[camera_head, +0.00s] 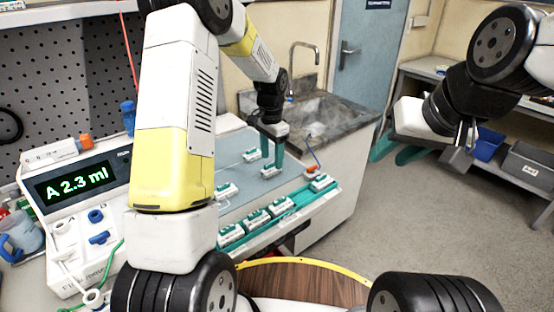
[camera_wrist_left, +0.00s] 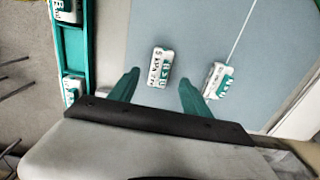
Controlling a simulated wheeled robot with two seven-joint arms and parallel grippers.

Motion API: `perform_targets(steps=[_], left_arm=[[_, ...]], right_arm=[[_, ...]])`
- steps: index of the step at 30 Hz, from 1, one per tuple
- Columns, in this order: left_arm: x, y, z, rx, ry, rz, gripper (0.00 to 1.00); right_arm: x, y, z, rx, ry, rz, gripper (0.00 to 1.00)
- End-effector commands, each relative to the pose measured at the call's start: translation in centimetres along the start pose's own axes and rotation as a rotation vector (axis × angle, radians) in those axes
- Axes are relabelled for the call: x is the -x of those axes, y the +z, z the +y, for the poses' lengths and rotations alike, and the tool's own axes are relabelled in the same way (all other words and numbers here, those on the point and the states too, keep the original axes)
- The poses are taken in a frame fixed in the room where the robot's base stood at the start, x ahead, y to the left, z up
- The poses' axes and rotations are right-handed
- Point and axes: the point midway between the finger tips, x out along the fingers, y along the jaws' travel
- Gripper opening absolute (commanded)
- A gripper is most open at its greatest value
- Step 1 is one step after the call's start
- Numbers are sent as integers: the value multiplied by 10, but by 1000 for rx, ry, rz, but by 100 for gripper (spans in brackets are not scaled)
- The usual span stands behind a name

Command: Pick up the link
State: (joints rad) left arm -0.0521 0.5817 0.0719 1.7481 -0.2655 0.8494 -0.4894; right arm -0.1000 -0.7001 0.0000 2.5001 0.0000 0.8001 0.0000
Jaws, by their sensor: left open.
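Small white-and-teal labelled blocks lie on the blue-grey mat (camera_head: 240,172); I cannot read which one is the link. In the head view, my left gripper (camera_head: 271,168) points down, open, with its teal fingertips close to one block (camera_head: 270,172). In the left wrist view, one block (camera_wrist_left: 160,66) shows just ahead of the gap between the open fingers (camera_wrist_left: 159,80), and a second block (camera_wrist_left: 217,80) lies right of the right finger. Whether the fingers straddle a block is unclear. Another block (camera_head: 226,190) lies nearer on the mat. My right gripper (camera_head: 397,149) is open and empty, off to the right.
A teal rail (camera_head: 300,200) holds several similar blocks along the mat's near edge; it also shows in the left wrist view (camera_wrist_left: 72,50). A pump display reading "A 2.3 ml" (camera_head: 75,182) stands at left. A sink (camera_head: 318,115) is behind. Floor at right is clear.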

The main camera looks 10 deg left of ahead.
Motion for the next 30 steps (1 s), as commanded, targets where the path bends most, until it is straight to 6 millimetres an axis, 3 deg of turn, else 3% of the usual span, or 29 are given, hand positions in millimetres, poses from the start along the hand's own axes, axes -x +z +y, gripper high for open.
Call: perform_targets(steps=[6,13,14,22,30], left_arm=[[-26,0,1,-1,0,-1,56],[-28,0,1,-1,-1,1,56],[-28,0,1,-1,-1,1,54],[-28,0,1,0,-1,1,1],[-27,0,1,0,-1,1,0]], right_arm=[[0,0,0,0,0,0,36],[0,0,0,0,0,0,36],[0,0,0,0,0,0,36],[0,0,0,0,0,0,36],[0,0,0,0,0,0,36]])
